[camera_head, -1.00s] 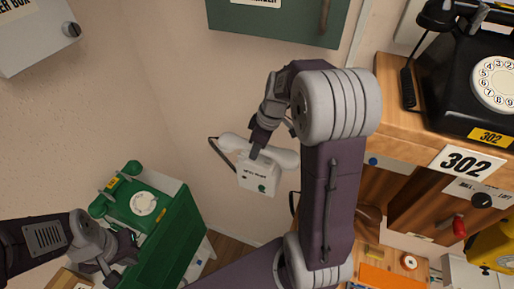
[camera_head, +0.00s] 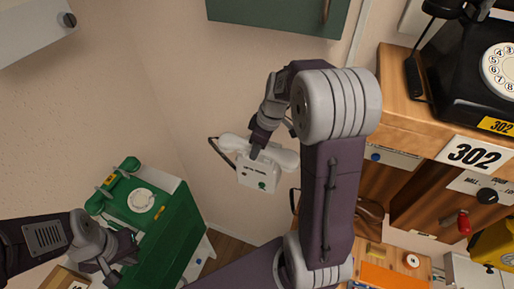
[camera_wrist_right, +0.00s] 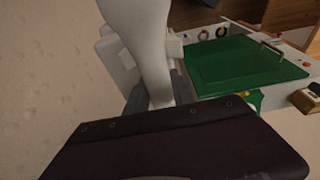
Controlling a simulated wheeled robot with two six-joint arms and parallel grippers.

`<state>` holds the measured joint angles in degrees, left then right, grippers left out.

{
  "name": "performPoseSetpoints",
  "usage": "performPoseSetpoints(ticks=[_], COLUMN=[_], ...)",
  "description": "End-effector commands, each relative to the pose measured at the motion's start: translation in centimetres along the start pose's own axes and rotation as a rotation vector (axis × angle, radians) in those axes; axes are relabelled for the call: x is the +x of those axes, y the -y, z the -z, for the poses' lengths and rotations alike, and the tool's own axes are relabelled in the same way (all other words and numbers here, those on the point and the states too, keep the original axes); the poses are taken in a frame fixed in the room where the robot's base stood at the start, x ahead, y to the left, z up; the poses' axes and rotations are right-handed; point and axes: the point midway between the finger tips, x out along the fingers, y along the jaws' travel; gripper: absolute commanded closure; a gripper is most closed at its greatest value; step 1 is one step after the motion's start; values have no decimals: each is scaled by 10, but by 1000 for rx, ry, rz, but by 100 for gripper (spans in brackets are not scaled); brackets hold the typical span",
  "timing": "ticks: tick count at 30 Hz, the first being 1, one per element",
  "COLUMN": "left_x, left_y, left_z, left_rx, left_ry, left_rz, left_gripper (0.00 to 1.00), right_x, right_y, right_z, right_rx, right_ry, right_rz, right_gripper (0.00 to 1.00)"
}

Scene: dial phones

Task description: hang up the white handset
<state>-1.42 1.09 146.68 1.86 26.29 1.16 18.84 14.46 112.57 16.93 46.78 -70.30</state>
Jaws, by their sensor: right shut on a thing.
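The white handset (camera_head: 285,159) lies across the top of a white wall phone (camera_head: 259,177) in the middle of the head view. My right gripper (camera_head: 256,152) reaches down from above and is shut on the handset's middle. In the right wrist view the handset (camera_wrist_right: 144,38) runs up between the fingers, with the phone body (camera_wrist_right: 112,58) close behind it. I cannot tell whether the handset rests fully in its cradle. A dark cord (camera_head: 220,155) loops at its left end. My left gripper (camera_head: 122,262) is open and empty, near the green phone.
A green dial phone (camera_head: 140,200) stands on a green cabinet (camera_head: 180,232) at lower left. A black dial phone (camera_head: 458,75) sits on a wooden shelf (camera_head: 400,115) at right, above a 302 label. A green box (camera_head: 280,22) hangs above. Bare wall lies left of the white phone.

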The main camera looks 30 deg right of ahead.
Motion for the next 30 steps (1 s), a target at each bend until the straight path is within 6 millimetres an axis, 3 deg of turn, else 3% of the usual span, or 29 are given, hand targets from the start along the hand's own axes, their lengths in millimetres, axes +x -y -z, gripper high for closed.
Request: performPoseSetpoints(ticks=[1, 2, 4, 14, 17, 24, 30], left_x=[0, 0, 0, 1, 5, 13, 14], left_y=[0, 0, 0, 0, 0, 0, 0], left_z=[0, 0, 0, 0, 0, -1, -2], left_rx=[0, 0, 0, 0, 0, 0, 0], left_ry=[0, 0, 0, 0, 0, 0, 0], left_rz=[0, 0, 0, 0, 0, 0, 0], left_gripper=[100, 100, 100, 100, 100, 100, 100], right_x=[0, 0, 0, -2, -15, -68, -90], right_y=[0, 0, 0, 0, -1, -1, 0], right_z=[0, 0, 0, 0, 0, 0, 0], right_rx=[0, 0, 0, 0, -1, 0, 0], right_ry=[0, 0, 0, 0, -2, -2, 0], right_rz=[0, 0, 0, 0, -5, -5, -1], right_gripper=[100, 63, 46, 46, 46, 46, 46])
